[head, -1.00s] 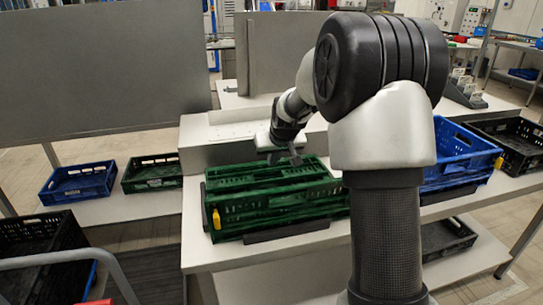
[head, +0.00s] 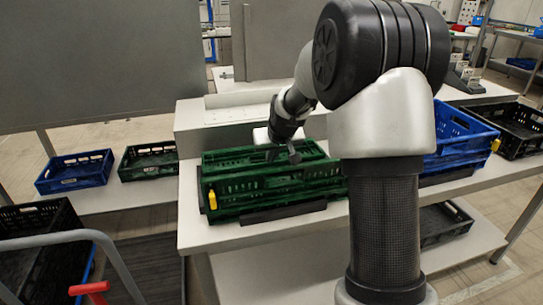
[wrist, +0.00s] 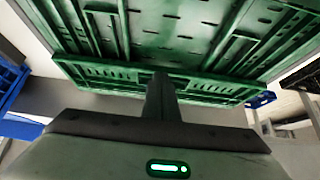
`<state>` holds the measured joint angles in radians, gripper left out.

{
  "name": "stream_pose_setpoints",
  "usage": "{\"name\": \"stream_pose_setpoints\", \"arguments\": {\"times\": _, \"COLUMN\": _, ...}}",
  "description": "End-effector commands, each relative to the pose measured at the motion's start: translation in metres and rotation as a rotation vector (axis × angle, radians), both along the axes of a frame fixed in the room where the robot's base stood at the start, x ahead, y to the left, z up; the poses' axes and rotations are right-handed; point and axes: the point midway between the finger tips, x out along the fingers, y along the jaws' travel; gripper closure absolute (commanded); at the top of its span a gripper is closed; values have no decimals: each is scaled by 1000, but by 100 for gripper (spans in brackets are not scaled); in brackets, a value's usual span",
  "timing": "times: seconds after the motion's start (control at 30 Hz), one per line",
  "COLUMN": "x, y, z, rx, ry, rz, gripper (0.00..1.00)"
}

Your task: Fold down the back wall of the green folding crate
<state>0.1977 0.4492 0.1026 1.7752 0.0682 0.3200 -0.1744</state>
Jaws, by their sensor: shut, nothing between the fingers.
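The green folding crate (head: 272,187) sits on the white bench in the head view. Its front wall stands upright, with a yellow latch (head: 212,199) at its left end. The back wall (head: 228,156) shows along the far edge; its exact angle is hard to tell.
A blue crate (head: 456,142) stands close to the right, partly behind my arm, with a black crate (head: 512,125) beyond it. A blue crate (head: 75,172) and a dark crate (head: 150,161) lie at the left. Bare bench shows in front of the green crate.

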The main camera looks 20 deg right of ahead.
Motion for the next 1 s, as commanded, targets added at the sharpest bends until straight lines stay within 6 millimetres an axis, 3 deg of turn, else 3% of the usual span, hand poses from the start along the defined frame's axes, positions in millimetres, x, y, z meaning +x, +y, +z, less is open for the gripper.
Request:
{"name": "stream_pose_setpoints", "arguments": {"times": 0.33, "x": -6, "y": 0, "z": 12, "rx": 0, "ry": -2, "rz": 0, "gripper": 100}}
{"name": "stream_pose_setpoints", "arguments": {"times": 0.8, "x": -68, "y": 0, "z": 103, "rx": -1, "ry": -5, "rz": -2, "gripper": 100}}
{"name": "stream_pose_setpoints", "arguments": {"times": 1.0, "x": -89, "y": 0, "z": 131, "rx": -1, "ry": -2, "rz": -1, "gripper": 100}}
